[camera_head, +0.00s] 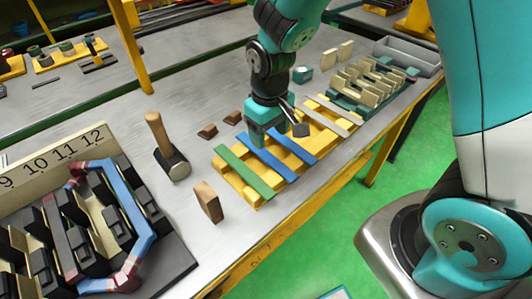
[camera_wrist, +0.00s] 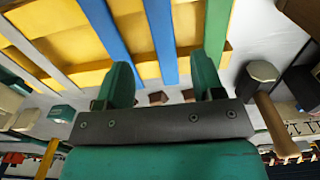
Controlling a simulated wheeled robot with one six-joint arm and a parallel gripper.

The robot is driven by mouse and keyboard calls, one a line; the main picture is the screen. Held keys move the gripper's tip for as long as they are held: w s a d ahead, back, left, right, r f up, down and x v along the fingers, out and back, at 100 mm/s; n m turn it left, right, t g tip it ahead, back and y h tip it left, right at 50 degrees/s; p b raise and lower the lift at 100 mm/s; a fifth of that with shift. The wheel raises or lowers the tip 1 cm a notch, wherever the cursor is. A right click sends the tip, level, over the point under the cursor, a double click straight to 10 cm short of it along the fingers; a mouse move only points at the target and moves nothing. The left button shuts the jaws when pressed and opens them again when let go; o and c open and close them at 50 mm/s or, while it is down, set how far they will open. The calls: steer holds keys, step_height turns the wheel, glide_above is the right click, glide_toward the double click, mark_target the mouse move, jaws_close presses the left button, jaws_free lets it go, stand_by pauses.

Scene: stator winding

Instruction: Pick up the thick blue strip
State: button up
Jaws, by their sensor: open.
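Two blue strips lie side by side across a yellow slatted rack (camera_head: 228,185). One blue strip (camera_head: 270,162) is beside the green strip (camera_head: 245,172); the other blue strip (camera_head: 293,147) is nearer the grey strips. I cannot tell for sure which is thicker. My gripper (camera_head: 264,140) is open and empty above the far end of the rack. In the wrist view, the blue strip beside the green (camera_wrist: 162,42) appears between my fingers (camera_wrist: 162,75), and the other blue strip (camera_wrist: 105,30) is left of them. Neither is held.
Grey strips (camera_head: 328,112) also lie on the rack. A hammer (camera_head: 167,148), a wooden block (camera_head: 208,201) and small brown blocks (camera_head: 207,131) stand around it. The stator part with a blue-red coil (camera_head: 130,205) is at lower left. A grey tray (camera_head: 408,54) is at upper right.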

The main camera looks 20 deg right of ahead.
mark_target(268, 157)
steer(key=shift+a+f+p, duration=0.15)
steer(key=shift+f+p, duration=0.35)
steer(key=shift+f, duration=2.7)
steer(key=c, duration=1.1)
